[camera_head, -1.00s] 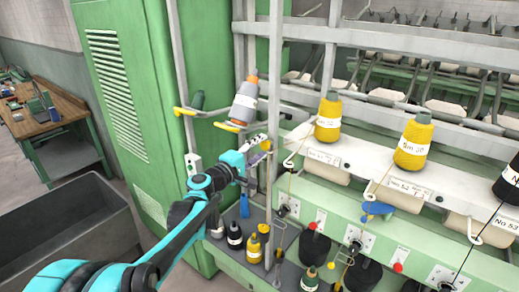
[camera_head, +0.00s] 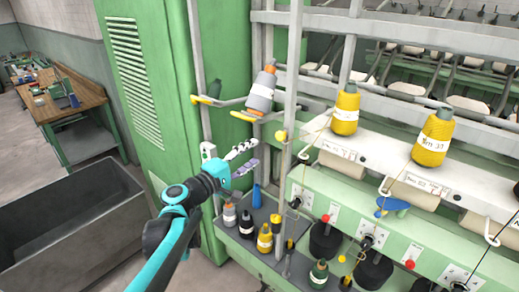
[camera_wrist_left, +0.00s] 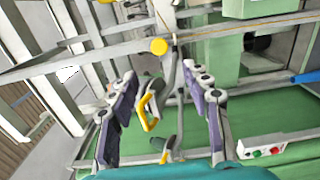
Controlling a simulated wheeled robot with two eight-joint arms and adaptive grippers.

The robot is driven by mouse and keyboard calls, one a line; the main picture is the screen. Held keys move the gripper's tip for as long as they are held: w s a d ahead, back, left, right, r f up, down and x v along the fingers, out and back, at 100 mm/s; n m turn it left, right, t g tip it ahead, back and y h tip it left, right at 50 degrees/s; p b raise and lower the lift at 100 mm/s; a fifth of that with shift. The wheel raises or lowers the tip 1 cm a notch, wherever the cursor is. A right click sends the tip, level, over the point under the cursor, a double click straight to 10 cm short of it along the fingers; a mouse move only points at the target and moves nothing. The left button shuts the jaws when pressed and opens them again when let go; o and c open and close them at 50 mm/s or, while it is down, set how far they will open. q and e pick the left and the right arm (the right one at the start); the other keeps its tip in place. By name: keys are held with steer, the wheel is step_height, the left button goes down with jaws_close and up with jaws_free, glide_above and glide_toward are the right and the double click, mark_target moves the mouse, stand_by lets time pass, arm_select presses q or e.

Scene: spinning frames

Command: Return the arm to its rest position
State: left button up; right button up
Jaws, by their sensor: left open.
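My left gripper (camera_head: 248,156) is open and empty. It reaches in from the lower left of the head view, in front of the machine and above the low grey shelf. In the left wrist view its two purple-grey fingers (camera_wrist_left: 165,88) stand wide apart with nothing held between them. A grey cone with an orange top (camera_head: 262,91) sits on the yellow-tipped holder above and slightly right of the gripper, apart from it. My right gripper is in neither view.
The shelf (camera_head: 263,222) below bears several small bobbins and a blue item (camera_head: 257,196). Yellow cones (camera_head: 345,110) stand on the white rail at right. A dark grey bin (camera_head: 78,215) and a wooden workbench (camera_head: 75,99) are at left, with the green cabinet (camera_head: 150,80) behind.

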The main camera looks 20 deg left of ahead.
arm_select(q)
steer(key=shift+s+a, duration=0.1)
steer(key=shift+s, duration=0.15)
steer(key=s+d+f+m+g+b, duration=0.2)
steer(key=s+d+f+m+b, duration=0.15)
steer(key=f, duration=0.35)
steer(key=s+d+f+m+g+b, duration=0.2)
steer(key=s+d+f+g+b, duration=0.15)
steer(key=f, duration=0.45)
steer(key=s+d+f+m+g+b, duration=0.25)
steer(key=s+d+f+b, duration=0.2)
steer(key=f, duration=0.25)
steer(key=s+a+f+m+g+y+b, duration=0.1)
steer(key=s+f+m+y+b, duration=0.2)
steer(key=f, duration=0.5)
steer(key=s+a+f+m+g+y+b, duration=0.1)
steer(key=s+a+f+m+y+b, duration=0.1)
steer(key=s+f, duration=0.6)
steer(key=m+y+b, duration=0.1)
steer(key=b, duration=0.1)
steer(key=shift+a+f+b, duration=0.2)
steer(key=shift+f+b, duration=0.15)
